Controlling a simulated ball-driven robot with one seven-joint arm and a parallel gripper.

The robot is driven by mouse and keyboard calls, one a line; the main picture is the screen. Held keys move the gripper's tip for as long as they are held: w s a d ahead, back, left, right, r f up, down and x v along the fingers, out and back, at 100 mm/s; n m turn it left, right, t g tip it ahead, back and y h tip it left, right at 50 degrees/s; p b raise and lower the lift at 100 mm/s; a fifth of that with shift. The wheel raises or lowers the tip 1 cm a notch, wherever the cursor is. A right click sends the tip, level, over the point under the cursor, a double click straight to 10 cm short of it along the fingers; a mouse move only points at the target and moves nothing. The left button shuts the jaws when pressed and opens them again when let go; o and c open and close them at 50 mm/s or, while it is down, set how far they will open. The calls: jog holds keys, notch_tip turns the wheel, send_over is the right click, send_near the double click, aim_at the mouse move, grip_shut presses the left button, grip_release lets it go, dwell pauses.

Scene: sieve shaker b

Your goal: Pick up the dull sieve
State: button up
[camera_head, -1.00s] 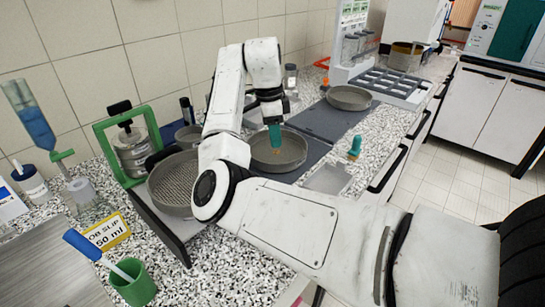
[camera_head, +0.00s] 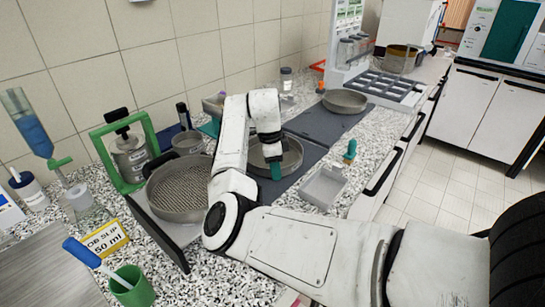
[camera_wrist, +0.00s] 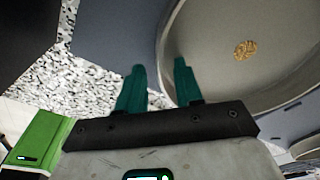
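A round grey sieve (camera_head: 292,159) with a wide rim lies on the dark mat, partly hidden behind my arm. In the wrist view this pan (camera_wrist: 215,75) fills the upper right, with a small brown clump inside. My gripper (camera_head: 276,172) is at its near rim. In the wrist view the two green fingers (camera_wrist: 158,70) are apart and empty, with the pan's wall edge between them in the picture; I cannot tell their height above it. Another sieve (camera_head: 180,190) with a coarse mesh sits at left, and a third grey one (camera_head: 345,100) further back. I cannot tell which is the dull one.
A green-framed holder (camera_head: 106,160) stands left of the mesh sieve. A grey tray (camera_head: 323,187) and a small green-handled item (camera_head: 350,152) lie right of the mat. A dark grid rack (camera_head: 390,88) stands at the back right. The dark mat (camera_head: 318,125) is clear between the two sieves.

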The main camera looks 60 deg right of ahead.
grip_shut()
jog(key=shift+r, duration=0.15)
dwell(0.5)
